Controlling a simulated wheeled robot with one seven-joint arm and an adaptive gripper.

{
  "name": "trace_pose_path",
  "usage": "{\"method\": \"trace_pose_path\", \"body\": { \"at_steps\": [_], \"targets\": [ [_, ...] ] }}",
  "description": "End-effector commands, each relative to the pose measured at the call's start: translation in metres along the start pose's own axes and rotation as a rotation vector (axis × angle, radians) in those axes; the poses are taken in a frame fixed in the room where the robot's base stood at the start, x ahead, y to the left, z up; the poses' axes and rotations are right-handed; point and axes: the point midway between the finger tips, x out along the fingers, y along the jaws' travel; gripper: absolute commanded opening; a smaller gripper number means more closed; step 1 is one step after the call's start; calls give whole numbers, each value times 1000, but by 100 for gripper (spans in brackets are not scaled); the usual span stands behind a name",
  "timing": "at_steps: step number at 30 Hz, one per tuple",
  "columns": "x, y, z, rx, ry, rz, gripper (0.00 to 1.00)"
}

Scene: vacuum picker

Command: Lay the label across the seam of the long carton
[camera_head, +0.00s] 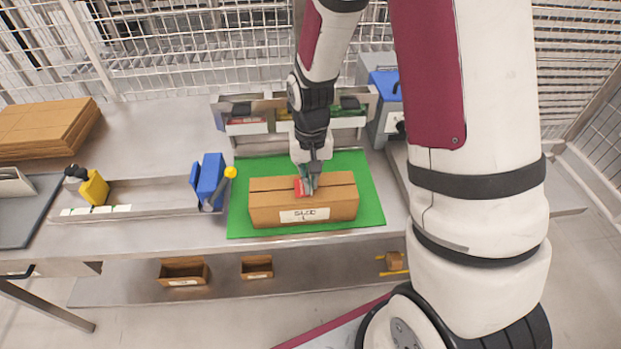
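The long carton (274,211) is a brown box lying closed on a green mat (371,202), with a dark seam running lengthwise along its top. A white printed marking (304,215) is on its front face. My gripper (308,187) points down at the middle of the carton's top, over the seam. A small red piece (301,187) shows at the fingertips; I cannot tell whether it is the label or whether it is gripped. The fingers are small and overlap, so their opening is unclear. My wrist hides part of the back.
A blue tool with a yellow knob (230,172) stands left of the mat. A rack of small bins (247,123) and a blue-topped machine (384,84) stand behind. Flat cardboard (45,130) is stacked at far left. Small boxes (184,272) sit on the lower shelf.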

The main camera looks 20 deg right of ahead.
Motion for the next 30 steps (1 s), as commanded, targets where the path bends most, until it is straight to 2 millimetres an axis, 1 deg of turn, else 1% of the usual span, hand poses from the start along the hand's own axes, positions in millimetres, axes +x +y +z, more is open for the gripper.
{"method": "trace_pose_path", "body": {
  "at_steps": [11,12,14,15,30],
  "targets": [
    [2,0,0,0,0,0,0],
    [2,0,0,0,0,0,12],
    [2,0,0,0,0,0,26],
    [2,0,0,0,0,0,28],
    [2,0,0,0,0,0,28]
  ]
}}
